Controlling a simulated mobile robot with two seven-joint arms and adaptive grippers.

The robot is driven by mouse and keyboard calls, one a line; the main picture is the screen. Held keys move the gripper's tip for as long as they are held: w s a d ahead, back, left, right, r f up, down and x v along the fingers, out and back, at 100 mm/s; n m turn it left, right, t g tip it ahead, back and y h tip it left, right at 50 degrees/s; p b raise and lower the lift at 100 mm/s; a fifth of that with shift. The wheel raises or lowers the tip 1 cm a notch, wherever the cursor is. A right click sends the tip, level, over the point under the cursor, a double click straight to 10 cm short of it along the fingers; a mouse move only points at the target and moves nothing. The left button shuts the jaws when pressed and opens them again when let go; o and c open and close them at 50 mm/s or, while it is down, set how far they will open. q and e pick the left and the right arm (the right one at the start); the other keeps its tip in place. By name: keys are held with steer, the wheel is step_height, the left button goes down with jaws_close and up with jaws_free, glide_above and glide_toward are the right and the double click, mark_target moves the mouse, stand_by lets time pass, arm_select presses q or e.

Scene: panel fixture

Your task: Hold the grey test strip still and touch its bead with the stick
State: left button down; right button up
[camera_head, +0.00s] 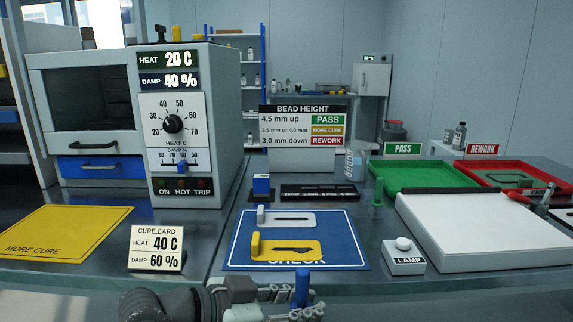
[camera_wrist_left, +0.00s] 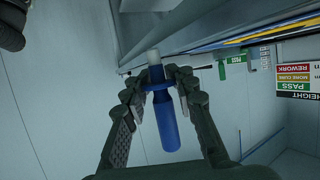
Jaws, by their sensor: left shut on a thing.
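The grey test strip (camera_head: 298,218) lies on the blue CHECK mat (camera_head: 240,239), with a dark, thin bead along its middle and a pale upright tab at its left end. A yellow strip (camera_head: 309,246) with a dark bead and a yellow tab lies in front of it. My left gripper (camera_head: 300,294) is at the bottom of the head view, in front of the mat and apart from both strips. It is shut on the blue stick (camera_head: 302,280). In the left wrist view the stick (camera_wrist_left: 166,122) sits between the fingers, its white tip showing. My right gripper is not in view.
A white lamp button (camera_head: 404,260) and a white slab (camera_head: 475,235) stand right of the mat. A green PASS tray (camera_head: 425,178) and red REWORK tray (camera_head: 535,171) lie behind. A cure card (camera_head: 157,248), yellow mat (camera_head: 65,230) and oven (camera_head: 180,120) are left.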

arm_select(q)
steer(key=w+a+f+n+t+y, duration=0.1)
steer(key=a+n+y, duration=0.4)
steer(key=a, duration=0.5)
steer(key=a+f+n+t+y, duration=0.4)
steer(key=a+n+t+y, duration=0.2)
steer(key=a, duration=0.5)
steer(key=shift+w+f+n+y, duration=0.15)
steer(key=shift+w+n+y, duration=0.2)
steer(key=shift+n, duration=0.25)
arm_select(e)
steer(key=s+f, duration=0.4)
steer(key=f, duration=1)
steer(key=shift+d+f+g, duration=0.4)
